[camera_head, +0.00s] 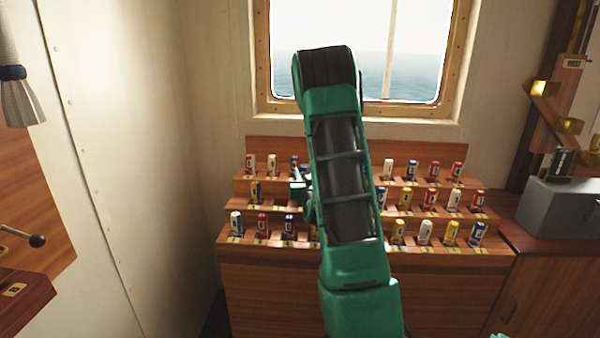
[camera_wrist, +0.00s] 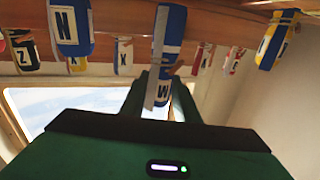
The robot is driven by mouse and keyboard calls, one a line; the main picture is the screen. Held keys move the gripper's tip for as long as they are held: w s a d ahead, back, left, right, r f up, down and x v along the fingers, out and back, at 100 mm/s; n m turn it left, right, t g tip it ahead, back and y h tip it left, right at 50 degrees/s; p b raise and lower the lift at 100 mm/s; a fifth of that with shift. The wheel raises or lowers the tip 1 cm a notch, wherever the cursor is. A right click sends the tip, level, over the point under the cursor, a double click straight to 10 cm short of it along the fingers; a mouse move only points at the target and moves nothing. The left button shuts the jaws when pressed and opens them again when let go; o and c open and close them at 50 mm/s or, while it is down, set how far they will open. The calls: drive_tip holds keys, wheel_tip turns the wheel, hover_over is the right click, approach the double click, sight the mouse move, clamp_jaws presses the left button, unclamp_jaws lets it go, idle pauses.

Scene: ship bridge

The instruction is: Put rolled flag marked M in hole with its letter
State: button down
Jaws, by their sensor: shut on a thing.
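The held rolled flag (camera_wrist: 168,45) is blue and white with a white letter tab. The wrist view appears upside down, so its letter, which looks like W there, reads as M. My gripper (camera_wrist: 163,82) is shut on it, with one finger on each side. In the head view my gripper (camera_head: 299,188) is at the left-middle part of the stepped wooden rack (camera_head: 365,290), close to the middle step. My arm covers part of the rack. I cannot tell whether the flag touches a hole, and the hole labels are too small to read.
In the wrist view a flag marked N (camera_wrist: 70,28) is beside the held one. A window (camera_head: 360,60) is behind.

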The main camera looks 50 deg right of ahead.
wheel_tip(320, 180, down, 2)
drive_tip(key=shift+f, duration=0.1)
drive_tip(key=shift+s+a+f, duration=0.15)
drive_tip(key=shift+f, duration=2.25)
drive_tip(key=c, duration=1.6)
unclamp_jaws()
drive_tip(key=o, duration=0.3)
drive_tip(key=shift+w+f, duration=0.1)
drive_tip(key=shift+w, duration=0.15)
drive_tip(key=shift+o, duration=0.2)
drive_tip(key=shift+r, duration=0.25)
drive_tip(key=shift+s, duration=0.1)
